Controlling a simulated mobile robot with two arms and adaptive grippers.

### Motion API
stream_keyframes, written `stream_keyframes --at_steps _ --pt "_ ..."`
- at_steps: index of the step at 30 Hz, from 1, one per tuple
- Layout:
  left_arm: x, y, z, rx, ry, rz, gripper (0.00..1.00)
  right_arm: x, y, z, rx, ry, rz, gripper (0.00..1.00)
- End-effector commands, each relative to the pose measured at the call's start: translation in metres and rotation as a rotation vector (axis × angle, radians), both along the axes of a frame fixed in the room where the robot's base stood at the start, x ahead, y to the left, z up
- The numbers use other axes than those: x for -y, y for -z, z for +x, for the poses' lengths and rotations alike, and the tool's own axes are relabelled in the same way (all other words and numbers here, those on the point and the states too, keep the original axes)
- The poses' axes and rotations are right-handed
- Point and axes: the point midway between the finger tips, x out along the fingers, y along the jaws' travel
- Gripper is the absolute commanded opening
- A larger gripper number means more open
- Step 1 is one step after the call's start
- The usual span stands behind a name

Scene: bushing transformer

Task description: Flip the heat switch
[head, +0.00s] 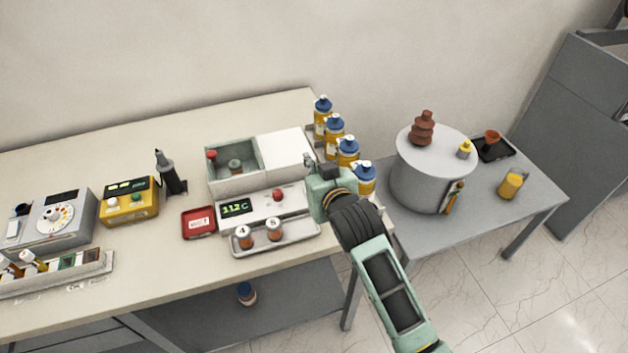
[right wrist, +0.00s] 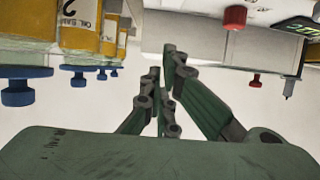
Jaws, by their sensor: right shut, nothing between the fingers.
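A white heating unit (head: 240,220) stands on the bench with a green display (head: 236,208) reading about 112C. A round red knob (head: 278,195), which looks like the heat switch, sits on its panel right of the display. The knob also shows at the top of the right wrist view (right wrist: 235,17), which is upside down. My right gripper (head: 311,163) hangs over the unit's right end, behind and right of the knob and apart from it. In the right wrist view its dark green fingers (right wrist: 165,75) are together and empty. My left gripper is out of view.
Several blue-capped oil bottles (head: 335,128) stand close right of my right gripper, along the bench edge. An open grey bath (head: 222,178) with a white lid (head: 286,148) lies left of it. Two small jars (head: 274,230) stand on the front tray. A transformer (head: 432,185) stands on the right table.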

Motion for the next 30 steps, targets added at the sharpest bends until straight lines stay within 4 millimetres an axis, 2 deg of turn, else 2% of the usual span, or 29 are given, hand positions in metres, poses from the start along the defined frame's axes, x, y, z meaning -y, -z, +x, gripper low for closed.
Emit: stream_keyframes --at_steps 1,7,20,23,30 --pt "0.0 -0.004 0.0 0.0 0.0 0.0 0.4 0.002 0.012 -0.004 -0.009 0.001 -0.003 0.0" --pt "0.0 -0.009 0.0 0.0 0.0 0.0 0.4 0.002 0.033 -0.007 -0.004 0.0 -0.001 0.0" --pt "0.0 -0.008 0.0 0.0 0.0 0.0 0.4 0.003 0.039 -0.008 -0.002 0.0 -0.001 0.0" --pt "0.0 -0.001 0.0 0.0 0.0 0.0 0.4 0.003 0.045 -0.01 0.011 0.0 0.005 0.0" --pt "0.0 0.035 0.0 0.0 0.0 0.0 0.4 0.005 0.06 -0.016 0.132 0.001 0.046 0.0"
